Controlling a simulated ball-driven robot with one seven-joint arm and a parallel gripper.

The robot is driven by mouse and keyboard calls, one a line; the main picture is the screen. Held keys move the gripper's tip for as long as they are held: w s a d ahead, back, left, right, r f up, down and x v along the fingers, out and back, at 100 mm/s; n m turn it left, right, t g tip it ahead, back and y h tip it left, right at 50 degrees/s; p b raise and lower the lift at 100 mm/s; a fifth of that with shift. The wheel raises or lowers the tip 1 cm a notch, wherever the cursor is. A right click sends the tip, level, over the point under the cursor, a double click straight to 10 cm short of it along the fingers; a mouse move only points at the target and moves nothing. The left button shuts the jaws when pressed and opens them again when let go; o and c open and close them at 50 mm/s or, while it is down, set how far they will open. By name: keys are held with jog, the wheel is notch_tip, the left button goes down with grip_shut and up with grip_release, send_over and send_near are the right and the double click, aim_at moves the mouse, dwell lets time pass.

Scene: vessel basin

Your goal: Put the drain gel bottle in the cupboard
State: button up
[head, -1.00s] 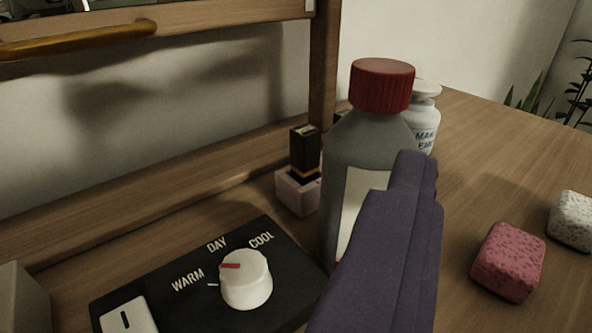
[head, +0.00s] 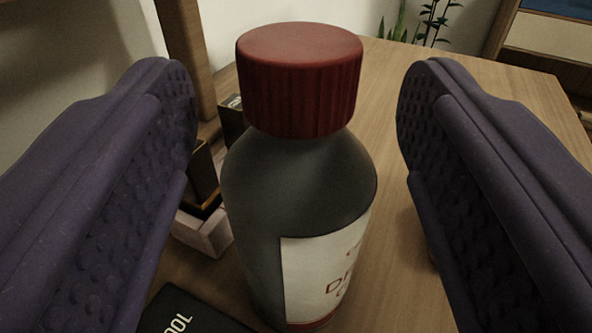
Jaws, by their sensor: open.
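The drain gel bottle (head: 290,190) stands upright on the wooden surface in the middle of the head view. It is grey with a ribbed red cap and a white label with red lettering, partly turned to the right. My gripper (head: 298,105) is open, with one purple textured finger on each side of the bottle. Gaps show between both fingers and the bottle, so neither appears to touch it. The cupboard cannot be made out for certain in this view.
A wooden post (head: 185,60) rises behind. The wooden surface (head: 420,85) is clear toward the back right.

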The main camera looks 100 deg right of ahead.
grip_shut()
dwell(0.5)
